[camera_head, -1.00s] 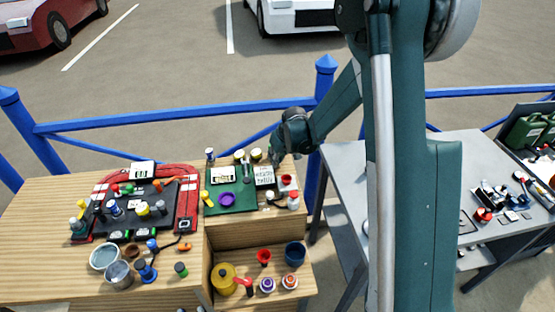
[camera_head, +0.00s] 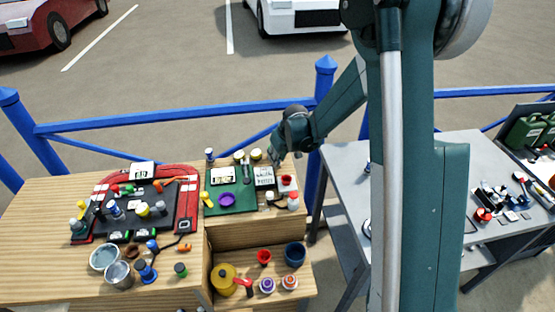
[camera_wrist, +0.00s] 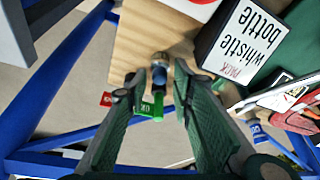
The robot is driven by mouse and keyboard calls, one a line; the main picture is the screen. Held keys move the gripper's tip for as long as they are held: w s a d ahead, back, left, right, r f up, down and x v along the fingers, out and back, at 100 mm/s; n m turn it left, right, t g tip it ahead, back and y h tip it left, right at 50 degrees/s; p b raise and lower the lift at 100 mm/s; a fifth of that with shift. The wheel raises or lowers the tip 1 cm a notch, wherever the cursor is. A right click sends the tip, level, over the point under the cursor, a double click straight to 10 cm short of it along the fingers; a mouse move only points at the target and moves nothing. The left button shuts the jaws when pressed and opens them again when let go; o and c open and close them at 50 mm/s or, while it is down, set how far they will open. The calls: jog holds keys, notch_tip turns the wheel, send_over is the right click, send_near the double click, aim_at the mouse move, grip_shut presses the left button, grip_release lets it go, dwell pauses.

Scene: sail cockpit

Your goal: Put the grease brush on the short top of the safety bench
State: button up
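No grease brush is clearly recognisable in the head view.
The short top holds a green mat (camera_head: 245,205), a purple dish (camera_head: 227,199) and several small jars. A blue rail (camera_head: 200,143) runs behind. A grey table (camera_head: 345,185) stands to the right.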

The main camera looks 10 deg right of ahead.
jog(key=v, duration=1)
jog(key=shift+r+p, duration=0.25)
jog(key=shift+p, duration=0.2)
jog(key=shift+s+r, duration=0.1)
jog(key=shift+s, duration=0.05)
jog(key=s+d+r+m+t, duration=0.1)
jog(key=s+d+r+m, duration=0.15)
jog(key=s+r, duration=1.3)
jog(key=s+d+m+t+h, duration=0.1)
jog(key=s+d+m+t, duration=0.1)
jog(key=s, duration=2.2)
jog(key=shift+s+d+r+h, duration=0.15)
jog(key=shift+d+r+h, duration=0.2)
jog(key=shift+d, duration=0.3)
jog(key=shift+f, duration=0.1)
